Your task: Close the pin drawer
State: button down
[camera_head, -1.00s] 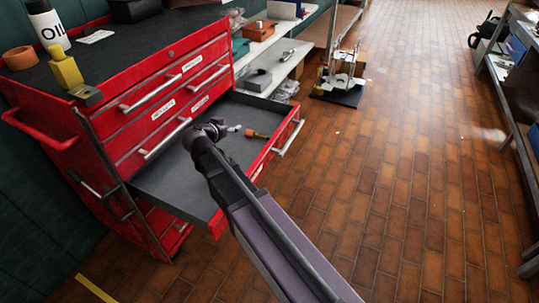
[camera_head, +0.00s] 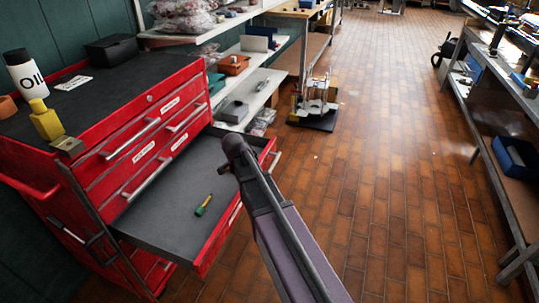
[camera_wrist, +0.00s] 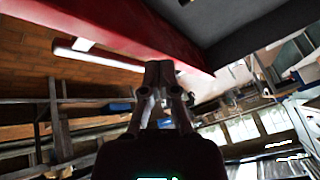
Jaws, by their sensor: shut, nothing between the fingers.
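The red tool chest (camera_head: 95,165) stands at the left with its lower drawer (camera_head: 222,235) pulled well out. The drawer has a grey floor, a red front and a pale bar handle. A green and yellow screwdriver-like tool lies inside (camera_head: 203,206). In the head view my arm crosses the drawer's right part, and my gripper is mostly hidden behind the wrist. In the wrist view my gripper (camera_wrist: 160,70) is shut and empty, its tips overlapping the red drawer front (camera_wrist: 115,30). The handle (camera_wrist: 97,55) lies left of the tips. I cannot tell whether they touch.
Above, the chest's upper drawers are shut. An oil bottle (camera_head: 28,76) and a yellow bottle (camera_head: 45,121) stand on its top. Open brick floor (camera_head: 370,200) lies to the right. A bench (camera_head: 510,180) lines the right side, and a small stand (camera_head: 316,100) is farther back.

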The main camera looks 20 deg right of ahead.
jog(key=d+m+y, duration=0.2)
jog(key=d, duration=0.1)
jog(key=d+m+g+y, duration=0.1)
jog(key=d, duration=0.1)
jog(key=s+d+f+m+y+p, duration=0.1)
jog(key=d+m+y, duration=0.1)
jog(key=d, duration=0.1)
jog(key=shift+d+m+y, duration=0.3)
jog(key=shift+d, duration=0.05)
jog(key=m+t+y, duration=0.2)
jog(key=m+y, duration=0.3)
jog(key=y, duration=0.1)
send_near(274, 163)
jog(key=v, duration=0.3)
jog(key=shift+w+a+r+p, duration=0.1)
jog(key=shift+r+p, duration=0.15)
jog(key=shift+p, duration=0.15)
jog(key=shift+a+f, duration=0.1)
jog(key=b+x, duration=0.7)
jog(key=x, duration=0.3)
jog(key=shift+f, duration=0.2)
jog(key=shift+w+a+r, duration=0.2)
jog(key=shift+w+a, duration=0.7)
jog(key=shift+a, duration=0.05)
jog(key=shift+w+a, duration=0.35)
jog(key=shift+a, duration=0.1)
